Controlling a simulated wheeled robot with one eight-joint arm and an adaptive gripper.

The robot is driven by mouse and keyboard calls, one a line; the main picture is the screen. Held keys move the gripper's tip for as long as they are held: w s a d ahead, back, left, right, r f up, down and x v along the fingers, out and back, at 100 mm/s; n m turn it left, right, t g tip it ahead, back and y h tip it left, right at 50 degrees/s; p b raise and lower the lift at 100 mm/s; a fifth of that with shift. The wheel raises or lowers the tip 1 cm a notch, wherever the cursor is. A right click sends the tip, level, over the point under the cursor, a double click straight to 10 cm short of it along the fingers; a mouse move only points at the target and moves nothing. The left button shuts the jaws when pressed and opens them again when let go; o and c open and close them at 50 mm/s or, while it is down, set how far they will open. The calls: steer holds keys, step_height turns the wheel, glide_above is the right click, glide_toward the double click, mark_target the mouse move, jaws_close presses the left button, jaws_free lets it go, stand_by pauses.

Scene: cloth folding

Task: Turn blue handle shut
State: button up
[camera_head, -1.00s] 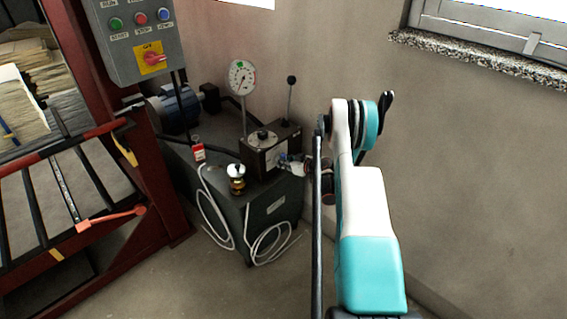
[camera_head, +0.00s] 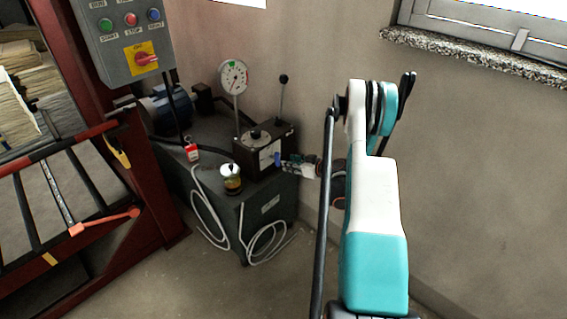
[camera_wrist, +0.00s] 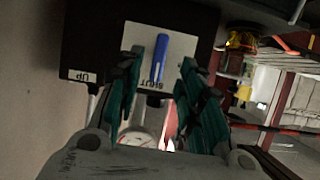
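The blue handle (camera_wrist: 161,58) is a narrow lever on a white plate (camera_wrist: 185,80) on a dark box. In the wrist view it stands nearly upright, slightly tilted, its lower end by an upside-down "SHUT" label. It also shows small in the head view (camera_head: 277,159), on the box's right-hand face. My gripper (camera_wrist: 158,80) is open, with one dark green finger on each side of the handle in the picture and gaps on both sides. In the head view my gripper (camera_head: 289,163) is close in front of the handle. Contact is not visible.
The dark box (camera_head: 252,150) sits on a grey tank (camera_head: 262,205) with a gauge (camera_head: 234,77), a black-knobbed lever (camera_head: 283,79) and a glass-bodied cap (camera_head: 231,178). A control panel (camera_head: 120,40) and red frame (camera_head: 150,200) stand left. A wall is at right.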

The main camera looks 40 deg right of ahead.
steer(key=shift+v, duration=1.5)
steer(key=shift+w, duration=0.1)
